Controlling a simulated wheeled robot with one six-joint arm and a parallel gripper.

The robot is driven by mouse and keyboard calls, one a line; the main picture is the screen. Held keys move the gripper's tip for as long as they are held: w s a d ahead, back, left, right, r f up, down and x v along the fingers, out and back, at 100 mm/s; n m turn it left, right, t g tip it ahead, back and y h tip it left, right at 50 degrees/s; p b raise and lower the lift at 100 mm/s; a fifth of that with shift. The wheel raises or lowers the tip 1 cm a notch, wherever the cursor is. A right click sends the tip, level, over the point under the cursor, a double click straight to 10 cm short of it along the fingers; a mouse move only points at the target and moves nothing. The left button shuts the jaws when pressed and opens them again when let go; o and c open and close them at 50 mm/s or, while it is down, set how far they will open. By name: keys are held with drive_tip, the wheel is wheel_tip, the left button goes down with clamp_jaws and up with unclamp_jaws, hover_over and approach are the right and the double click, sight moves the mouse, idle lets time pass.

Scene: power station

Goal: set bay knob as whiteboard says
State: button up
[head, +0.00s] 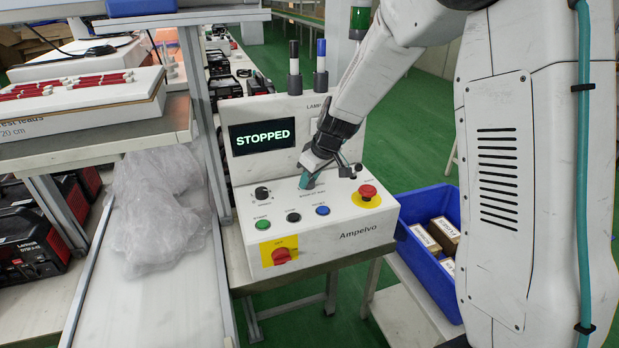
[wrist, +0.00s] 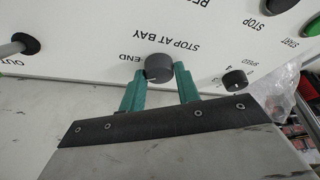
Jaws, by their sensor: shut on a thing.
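The bay knob, a dark grey round knob (wrist: 158,66), sits on the white control panel under the upside-down words STOP AT BAY in the wrist view. The word END is printed just to its left; its pointer mark cannot be made out. My gripper (wrist: 160,80) has its two teal fingers shut on the knob's sides. The white control box (head: 345,230) has a screen (head: 262,136) reading STOPPED. No whiteboard is in view.
A second black knob (head: 262,193) stands left of my gripper. A black-tipped lever (head: 357,169) and a red mushroom button (head: 367,191) are close on the right. Green, black and blue buttons (head: 322,210) line the front. A blue crate (head: 428,258) with boxes stands at right.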

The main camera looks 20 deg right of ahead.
drive_tip(key=n+g, duration=0.1)
drive_tip(key=n, duration=0.1)
drive_tip(key=n+y, duration=0.1)
drive_tip(key=n, duration=0.2)
drive_tip(key=shift+w+d+n+g, duration=0.1)
drive_tip(key=shift+n+g, duration=0.2)
drive_tip(key=shift+g, duration=0.1)
drive_tip(key=shift+y, duration=0.3)
drive_tip(key=o, duration=1)
drive_tip(key=shift+c, duration=0.2)
drive_tip(key=v, duration=0.7)
drive_tip(key=shift+d+r, duration=0.15)
drive_tip(key=shift+r, duration=0.2)
